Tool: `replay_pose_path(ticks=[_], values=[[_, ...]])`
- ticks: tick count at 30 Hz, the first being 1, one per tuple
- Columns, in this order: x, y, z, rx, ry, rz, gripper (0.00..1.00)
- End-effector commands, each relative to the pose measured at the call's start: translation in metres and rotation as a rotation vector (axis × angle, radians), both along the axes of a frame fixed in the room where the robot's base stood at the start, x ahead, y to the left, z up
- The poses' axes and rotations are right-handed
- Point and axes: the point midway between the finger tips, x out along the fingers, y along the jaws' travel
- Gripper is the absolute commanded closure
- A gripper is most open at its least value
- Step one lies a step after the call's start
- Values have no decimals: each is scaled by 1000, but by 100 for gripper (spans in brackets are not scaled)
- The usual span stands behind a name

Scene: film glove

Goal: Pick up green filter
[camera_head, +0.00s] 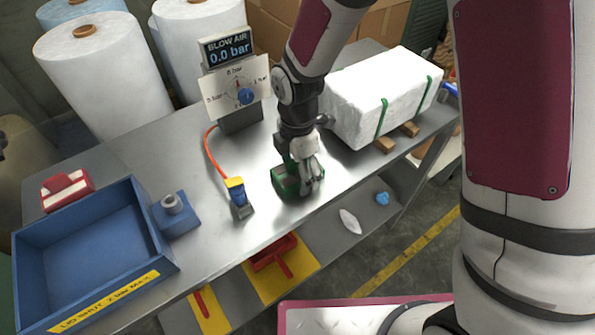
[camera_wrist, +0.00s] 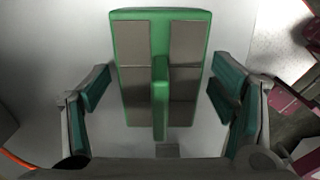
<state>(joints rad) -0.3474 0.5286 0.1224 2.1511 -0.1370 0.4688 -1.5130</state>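The green filter (camera_head: 284,181) sits on the grey metal table near its front edge. My gripper (camera_head: 308,180) is right at it from above and hides part of it. In the wrist view the green filter (camera_wrist: 160,30) is a green-framed block with two grey panels and a raised green ridge down the middle. My gripper (camera_wrist: 160,108) is open there, one green-padded finger on each side of the ridge, with a clear gap on both sides.
A blue tray (camera_head: 165,259) and a blue block with a grey knob (camera_head: 172,204) stand at left. A yellow-blue nozzle (camera_head: 238,196) on an orange hose is left of the filter. A white wrapped bale (camera_head: 375,92) lies at right. A gauge box (camera_head: 237,88) stands behind.

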Motion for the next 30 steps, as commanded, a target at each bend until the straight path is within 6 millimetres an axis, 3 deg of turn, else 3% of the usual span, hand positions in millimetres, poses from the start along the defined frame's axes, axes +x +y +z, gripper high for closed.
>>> replay_pose_path(ticks=[1,6,19,27,30], values=[[0,0,0,0,0,0,39],[0,0,0,0,0,0,73],[1,0,6,1,-2,-1,73],[2,0,36,3,-5,-3,73],[-20,-3,38,-1,2,2,73]])
